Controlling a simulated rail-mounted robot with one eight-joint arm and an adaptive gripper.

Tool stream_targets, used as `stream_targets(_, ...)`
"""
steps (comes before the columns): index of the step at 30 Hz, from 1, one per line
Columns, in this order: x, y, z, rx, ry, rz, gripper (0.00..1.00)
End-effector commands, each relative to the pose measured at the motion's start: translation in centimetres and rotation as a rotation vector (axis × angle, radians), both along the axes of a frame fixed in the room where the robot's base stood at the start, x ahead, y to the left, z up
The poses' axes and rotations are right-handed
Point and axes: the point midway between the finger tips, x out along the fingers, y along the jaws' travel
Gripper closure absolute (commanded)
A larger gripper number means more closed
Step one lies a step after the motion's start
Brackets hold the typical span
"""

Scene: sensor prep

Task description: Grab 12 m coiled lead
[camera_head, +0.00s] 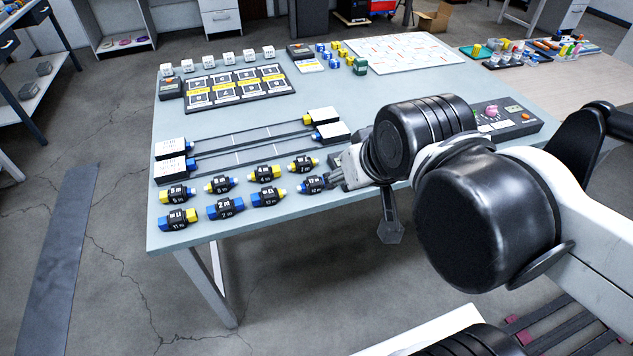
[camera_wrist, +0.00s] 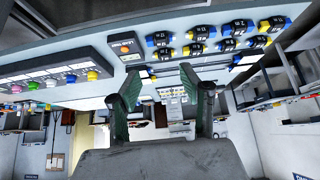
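Several coiled leads with black bodies and blue or yellow ends lie in two rows on the table. The blue-ended lead at the right end of the front row (camera_head: 313,184) seems to be marked 12 m, but its print is small. The leads show beyond the fingertips there, tilted, and I cannot pick out the 12 m one.
Two long bars with white end blocks (camera_head: 170,168) lie behind the leads. A labelled black board (camera_head: 238,87) and small white blocks stand farther back. A control panel (camera_head: 505,118) is right of my arm. Bare blue table (camera_head: 300,85) lies between the board and the bars.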

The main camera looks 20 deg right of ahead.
Motion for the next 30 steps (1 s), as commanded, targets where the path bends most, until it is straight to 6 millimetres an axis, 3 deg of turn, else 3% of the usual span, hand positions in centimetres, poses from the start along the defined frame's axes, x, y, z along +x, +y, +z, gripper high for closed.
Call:
stream_targets(13,0.0,0.0,0.0,0.000,0.000,0.000,0.60)
stream_targets(17,0.0,0.0,0.0,0.000,0.000,0.000,0.46)
stream_targets(26,0.2,0.0,0.1,-0.010,0.007,0.014,0.46)
stream_targets(30,1.5,0.0,0.6,-0.059,0.046,0.088,0.46)
